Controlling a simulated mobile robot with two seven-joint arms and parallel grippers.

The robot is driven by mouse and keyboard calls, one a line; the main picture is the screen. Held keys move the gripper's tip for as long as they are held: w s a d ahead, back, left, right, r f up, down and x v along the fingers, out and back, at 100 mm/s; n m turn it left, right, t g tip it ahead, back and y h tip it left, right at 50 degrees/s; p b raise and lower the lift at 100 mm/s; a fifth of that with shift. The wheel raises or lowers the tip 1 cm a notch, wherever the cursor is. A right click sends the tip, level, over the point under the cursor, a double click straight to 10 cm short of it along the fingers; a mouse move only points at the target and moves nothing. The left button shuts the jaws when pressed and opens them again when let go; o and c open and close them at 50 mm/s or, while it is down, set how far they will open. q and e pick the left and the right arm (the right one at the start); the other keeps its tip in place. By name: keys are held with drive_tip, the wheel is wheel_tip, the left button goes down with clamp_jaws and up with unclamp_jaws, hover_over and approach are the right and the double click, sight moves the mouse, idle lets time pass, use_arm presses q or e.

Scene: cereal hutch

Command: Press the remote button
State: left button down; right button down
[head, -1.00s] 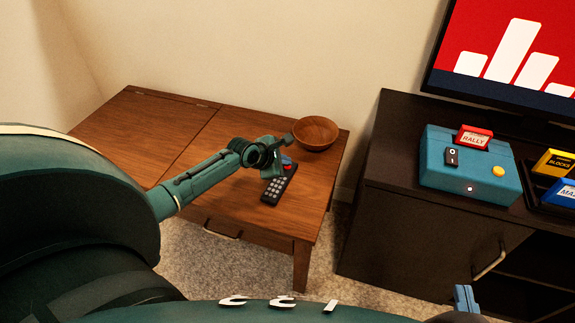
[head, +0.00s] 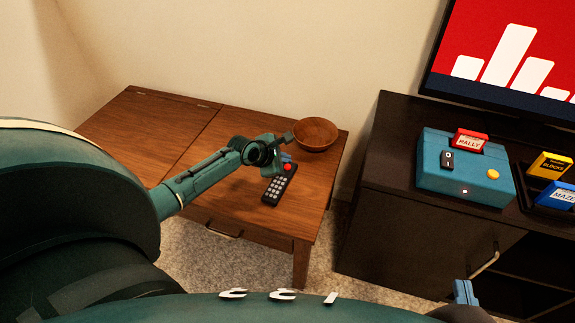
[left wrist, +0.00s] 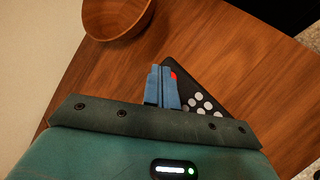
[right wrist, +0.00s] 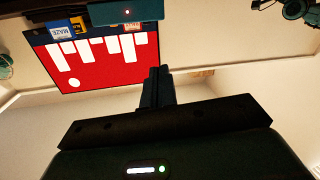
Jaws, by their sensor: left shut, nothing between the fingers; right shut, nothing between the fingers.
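The black remote (head: 279,184) lies on the wooden table with its pale keys facing up. It also shows in the left wrist view (left wrist: 212,97), with part of its red button (left wrist: 174,76) visible beside my fingers. My left gripper (head: 286,158) is shut and empty, over the upper end of the remote. In the left wrist view its blue fingertips (left wrist: 161,72) partly cover the red button. I cannot tell whether they touch it. My right gripper (head: 463,291) is shut and empty, low at the right; its fingers also show in the right wrist view (right wrist: 159,74).
A wooden bowl (head: 316,134) stands on the table just behind my left gripper. At the right, a dark cabinet (head: 420,220) holds a teal console (head: 452,180) with a red RALLY cartridge (head: 470,140), more cartridges, and a lit screen (head: 560,40). The table's left side is clear.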

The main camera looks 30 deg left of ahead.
drive_tip(key=shift+f, duration=0.1)
